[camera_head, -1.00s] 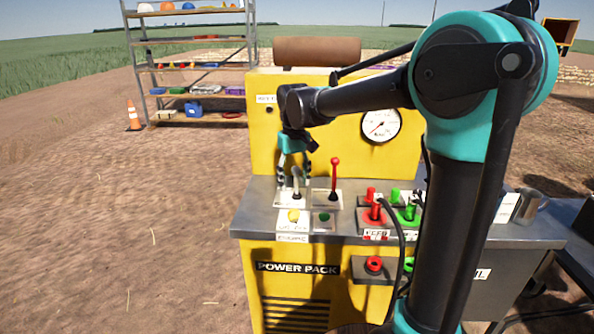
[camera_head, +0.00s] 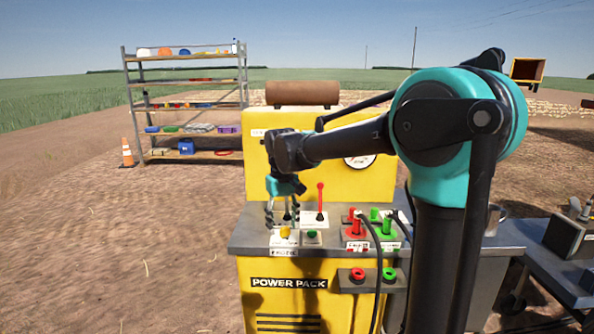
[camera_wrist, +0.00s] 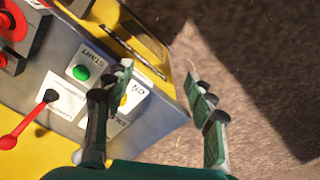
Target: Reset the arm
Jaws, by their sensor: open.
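My gripper (camera_head: 283,218) points down over the left end of the power pack's control panel. In the head view its two fingers show on either side of a lever. In the wrist view my gripper (camera_wrist: 163,85) is open, with a clear gap between the fingers and nothing held. The left finger hides part of a yellow button (camera_wrist: 134,96); the right finger is seen against bare ground. I cannot tell whether a finger touches the lever. My arm is bent and reaches left across the yellow power pack (camera_head: 290,277).
A red lever (camera_head: 320,200) and a green button (camera_head: 312,234) are close right of my gripper. Red couplings (camera_head: 355,228) and green couplings (camera_head: 386,225) with hoses stand farther right. A shelf rack (camera_head: 190,107) and an orange cone (camera_head: 126,153) are behind. The ground at left is clear.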

